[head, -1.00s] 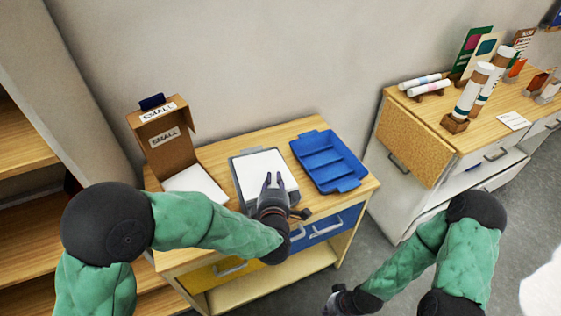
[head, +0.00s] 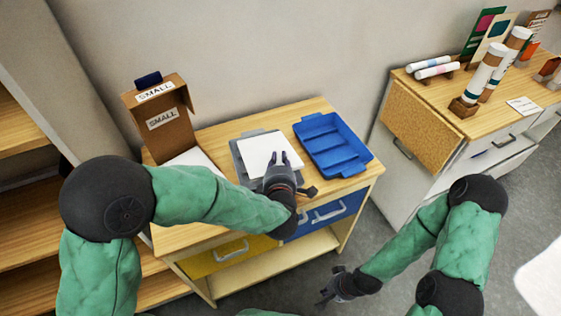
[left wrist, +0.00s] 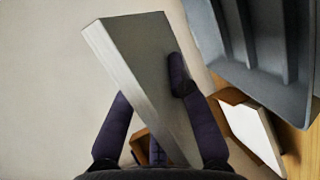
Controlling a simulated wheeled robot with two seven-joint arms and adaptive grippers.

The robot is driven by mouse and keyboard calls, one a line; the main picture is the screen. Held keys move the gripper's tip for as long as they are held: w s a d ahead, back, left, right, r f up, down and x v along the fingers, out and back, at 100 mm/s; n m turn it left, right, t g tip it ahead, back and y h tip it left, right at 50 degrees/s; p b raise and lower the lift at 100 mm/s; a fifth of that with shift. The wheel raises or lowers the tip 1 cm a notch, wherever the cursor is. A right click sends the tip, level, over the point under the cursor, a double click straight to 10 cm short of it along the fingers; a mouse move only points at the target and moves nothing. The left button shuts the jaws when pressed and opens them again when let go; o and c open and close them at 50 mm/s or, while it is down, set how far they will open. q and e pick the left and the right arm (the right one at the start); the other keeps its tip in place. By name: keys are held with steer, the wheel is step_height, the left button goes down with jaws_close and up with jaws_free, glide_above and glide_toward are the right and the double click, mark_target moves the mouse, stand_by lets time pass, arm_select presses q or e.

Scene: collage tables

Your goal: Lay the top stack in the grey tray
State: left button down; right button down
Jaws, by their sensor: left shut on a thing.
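My left gripper (head: 280,160) is shut on a white stack (head: 262,149). In the left wrist view the stack (left wrist: 155,60) is a thick, pale slab between the dark fingers. The grey tray (head: 240,163) shows around the stack's left edge in the head view, and the stack covers most of it. In the left wrist view the ribbed grey tray (left wrist: 270,70) lies at upper right, apart from the stack in the picture. My right gripper (head: 333,285) is open and empty, low in front of the table.
A brown box marked SMALL (head: 162,120) stands left of the tray, with more white sheets (head: 195,158) at its front. A blue tray (head: 330,143) lies right of the grey tray. A cabinet (head: 425,125) with tubes stands further right. Wooden shelves (head: 30,190) are at far left.

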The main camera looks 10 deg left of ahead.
arm_select(q)
steer(key=shift+w+a+f+b, duration=0.5)
steer(key=shift+w+f+b, duration=0.35)
steer(key=shift+f+b, duration=0.55)
steer(key=shift+w+a+f+b, duration=0.45)
steer(key=shift+w+f+b, duration=0.45)
steer(key=shift+f+b, duration=0.5)
steer(key=shift+w+a+f+b, duration=0.5)
steer(key=shift+w+f+b, duration=0.35)
steer(key=shift+f+b, duration=0.5)
steer(key=shift+f, duration=0.1)
steer(key=c, duration=0.7)
jaws_free()
steer(key=s+d+p, duration=0.1)
steer(key=s, duration=0.1)
steer(key=s+d+r+p, duration=0.1)
steer(key=s, duration=0.1)
steer(key=s+d+r+p, duration=0.1)
steer(key=s+d, duration=0.1)
steer(key=s, duration=0.1)
steer(key=shift+r, duration=0.2)
steer(key=shift+s+d, duration=0.1)
steer(key=shift+s, duration=0.2)
